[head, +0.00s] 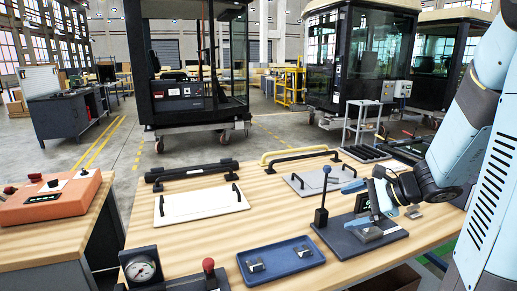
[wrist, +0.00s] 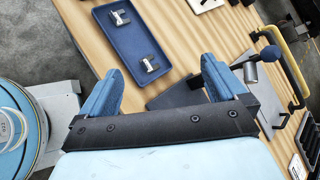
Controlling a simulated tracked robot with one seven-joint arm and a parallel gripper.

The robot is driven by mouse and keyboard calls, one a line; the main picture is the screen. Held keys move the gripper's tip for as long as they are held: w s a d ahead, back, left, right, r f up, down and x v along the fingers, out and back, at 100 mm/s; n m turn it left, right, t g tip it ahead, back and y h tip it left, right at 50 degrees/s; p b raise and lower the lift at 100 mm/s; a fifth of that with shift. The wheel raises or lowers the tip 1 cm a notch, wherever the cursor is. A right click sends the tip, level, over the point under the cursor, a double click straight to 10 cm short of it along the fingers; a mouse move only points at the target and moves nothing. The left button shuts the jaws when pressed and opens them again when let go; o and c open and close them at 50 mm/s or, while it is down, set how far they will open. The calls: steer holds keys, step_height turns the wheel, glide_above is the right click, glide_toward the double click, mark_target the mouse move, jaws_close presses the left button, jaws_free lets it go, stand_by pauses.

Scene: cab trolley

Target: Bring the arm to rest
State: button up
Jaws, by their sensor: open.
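My gripper (head: 366,181) is over the right part of the wooden table (head: 232,228), above a dark base plate (head: 335,238) with an upright blue-knobbed lever. In the wrist view my gripper (wrist: 162,68) shows two blue fingers spread wide apart, with nothing between them. My arm comes down from the right edge of the head view. The gripper hides part of the plate and a small display behind it.
A blue tray (head: 274,272) with two metal clips lies at the front. A gauge box (head: 141,267) and red-knobbed lever (head: 209,268) stand front left. White panels (head: 200,203) with black handles lie farther back. Cabs (head: 360,60) stand beyond the table.

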steer(key=s+a+r+n+h, duration=0.1)
steer(key=s+r+n+h, duration=0.8)
steer(key=s+n, duration=0.7)
step_height(320, 180, up, 4)
steer(key=shift+a+f+n, duration=0.25)
steer(key=shift+a+n, duration=0.05)
steer(key=shift+n, duration=0.2)
stand_by(0.8)
